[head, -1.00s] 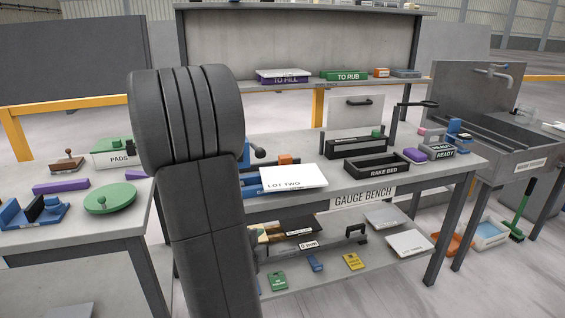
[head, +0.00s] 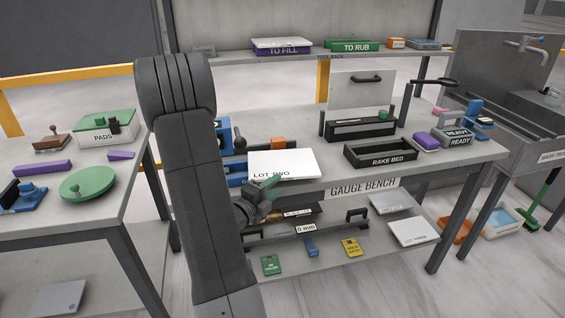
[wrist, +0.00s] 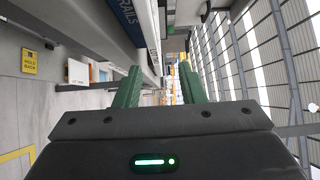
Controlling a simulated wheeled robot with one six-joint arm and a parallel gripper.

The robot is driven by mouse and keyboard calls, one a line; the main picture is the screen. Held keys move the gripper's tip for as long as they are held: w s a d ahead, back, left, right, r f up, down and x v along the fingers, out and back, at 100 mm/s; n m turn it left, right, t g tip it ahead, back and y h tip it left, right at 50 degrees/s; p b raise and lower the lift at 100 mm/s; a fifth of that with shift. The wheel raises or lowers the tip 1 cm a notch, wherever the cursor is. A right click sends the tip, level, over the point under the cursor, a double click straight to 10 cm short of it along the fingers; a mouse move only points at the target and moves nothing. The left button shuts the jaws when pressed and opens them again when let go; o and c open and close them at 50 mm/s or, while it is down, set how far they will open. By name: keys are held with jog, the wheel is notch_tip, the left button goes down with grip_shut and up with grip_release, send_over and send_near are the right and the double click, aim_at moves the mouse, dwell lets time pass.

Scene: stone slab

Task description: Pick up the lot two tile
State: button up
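The lot two tile (head: 290,160) is a flat white slab marked LOT TWO near the front edge of the gauge bench. It lies over a blue holder (head: 236,181) at its left side. My gripper (head: 271,186) has green fingers and is just in front of the tile's front left part, overlapping it in the head view. In the wrist view my gripper (wrist: 158,88) has its two green fingers apart with nothing held between them. I cannot tell whether the fingers touch the tile. My arm hides part of the bench to the left.
The rake bed (head: 381,156) stands right of the tile, with an upright handled panel (head: 360,90) behind. A lower shelf holds the lot three tile (head: 414,232) and several coloured cards. A purple block (head: 426,142) sits at the bench's right.

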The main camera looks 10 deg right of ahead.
aim_at(284, 179)
jog(key=shift+f+p+x, duration=0.2)
jog(key=shift+p+x, duration=0.2)
jog(key=shift+x, duration=1.35)
jog(key=shift+f+p+x, duration=0.15)
jog(key=shift+p+x, duration=0.2)
jog(key=shift+x, duration=1.35)
jog(key=shift+w+a, duration=0.15)
jog(key=shift+w, duration=0.05)
jog(key=shift+c, duration=0.5)
grip_shut()
